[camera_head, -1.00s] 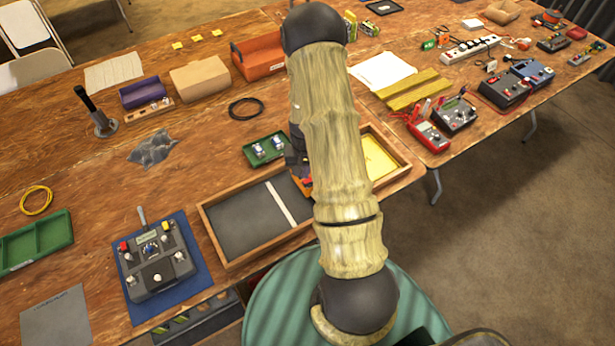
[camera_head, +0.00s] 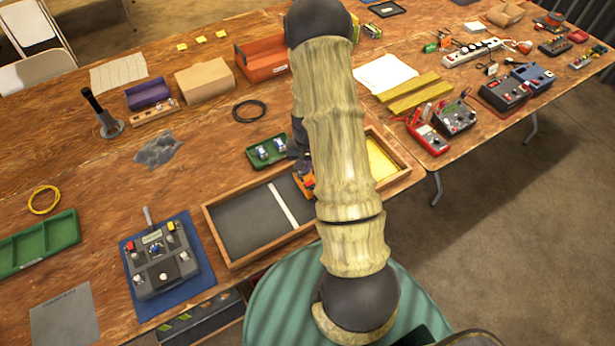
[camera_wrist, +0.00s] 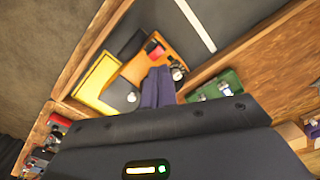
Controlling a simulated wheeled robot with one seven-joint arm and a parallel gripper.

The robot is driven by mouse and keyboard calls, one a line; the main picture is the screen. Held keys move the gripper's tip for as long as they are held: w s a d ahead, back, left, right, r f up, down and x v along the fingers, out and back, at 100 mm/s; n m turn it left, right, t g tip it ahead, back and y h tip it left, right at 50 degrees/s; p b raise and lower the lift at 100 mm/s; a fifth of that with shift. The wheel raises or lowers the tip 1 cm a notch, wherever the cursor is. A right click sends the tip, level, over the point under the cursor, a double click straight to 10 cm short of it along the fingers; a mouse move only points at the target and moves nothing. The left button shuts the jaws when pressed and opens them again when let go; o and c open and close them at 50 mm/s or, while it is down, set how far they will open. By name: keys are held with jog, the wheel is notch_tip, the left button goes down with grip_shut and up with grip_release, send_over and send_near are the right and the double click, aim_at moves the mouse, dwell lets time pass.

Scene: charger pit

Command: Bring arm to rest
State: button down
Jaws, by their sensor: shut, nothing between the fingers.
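My arm rises through the middle of the head view and hides much of the worktable behind it. My gripper (camera_wrist: 158,82) shows in the wrist view with its dark fingers together and nothing between them. It is over the wooden tray (camera_head: 232,264), above or beside an orange device (camera_wrist: 174,40) with a red part and a silver knob. Whether the fingertips touch the device I cannot tell.
A small green tray (camera_head: 268,150) with silver parts sits behind the wooden tray; it also shows in the wrist view (camera_wrist: 214,86). A yellow panel (camera_head: 380,160) lies in the tray's right part. A grey control box (camera_head: 160,262) stands on a blue mat at left.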

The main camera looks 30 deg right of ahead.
jog(key=s+a+r+n+t, duration=0.1)
jog(key=s+a+r+n, duration=0.1)
jog(key=s+a+r, duration=0.2)
jog(key=s+a+r+n, duration=0.1)
jog(key=s+a+r, duration=0.3)
jog(key=r, duration=0.6)
jog(key=s+a+r+n+t, duration=0.1)
jog(key=s+a+r, duration=0.3)
jog(key=r, duration=0.4)
jog(key=shift+s+a+n+t, duration=0.25)
jog(key=shift+a+n+t, duration=0.05)
jog(key=shift+a+n, duration=0.5)
jog(key=shift+r, duration=0.1)
